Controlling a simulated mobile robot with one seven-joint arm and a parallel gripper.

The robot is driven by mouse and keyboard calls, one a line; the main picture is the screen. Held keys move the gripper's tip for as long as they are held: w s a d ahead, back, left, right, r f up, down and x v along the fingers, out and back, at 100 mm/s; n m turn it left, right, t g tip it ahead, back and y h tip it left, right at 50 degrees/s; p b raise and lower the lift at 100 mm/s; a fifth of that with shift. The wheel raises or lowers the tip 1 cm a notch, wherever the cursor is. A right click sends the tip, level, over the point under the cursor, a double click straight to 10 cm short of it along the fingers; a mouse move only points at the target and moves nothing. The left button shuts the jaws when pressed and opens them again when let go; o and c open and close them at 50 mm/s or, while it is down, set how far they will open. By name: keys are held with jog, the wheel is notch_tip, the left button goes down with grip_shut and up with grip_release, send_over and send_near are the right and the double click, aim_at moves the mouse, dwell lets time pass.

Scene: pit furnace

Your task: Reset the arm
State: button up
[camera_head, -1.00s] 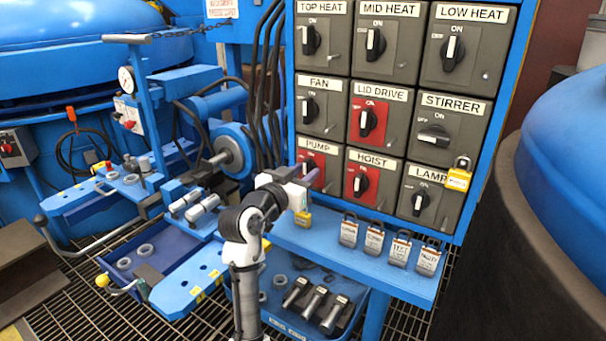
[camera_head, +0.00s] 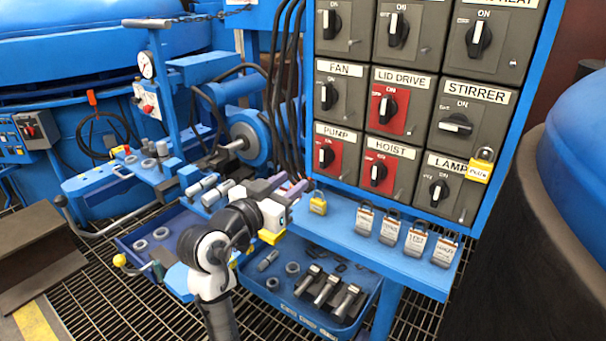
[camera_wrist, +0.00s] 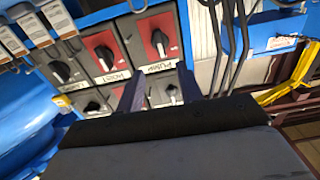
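My gripper (camera_head: 287,188) is left of the switch panel (camera_head: 312,150), in front of the blue shelf's left end in the head view. Its two dark fingers stand apart in the wrist view (camera_wrist: 160,92), with nothing between them. My arm is folded, with its elbow low in the picture. The PUMP switch (camera_head: 326,157) is to the right of the fingers, clear of them. In the wrist view the panel appears upside down beyond the fingertips.
A yellow padlock (camera_head: 318,202) and several tagged padlocks (camera_head: 390,227) are at the shelf (camera_head: 345,215). Another yellow padlock (camera_head: 480,168) hangs at the LAMP switch. A blue tray (camera_head: 300,318) of parts lies below. Blue machinery (camera_head: 248,140) stands behind left.

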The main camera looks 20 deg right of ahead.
jog(key=shift+v, duration=0.95)
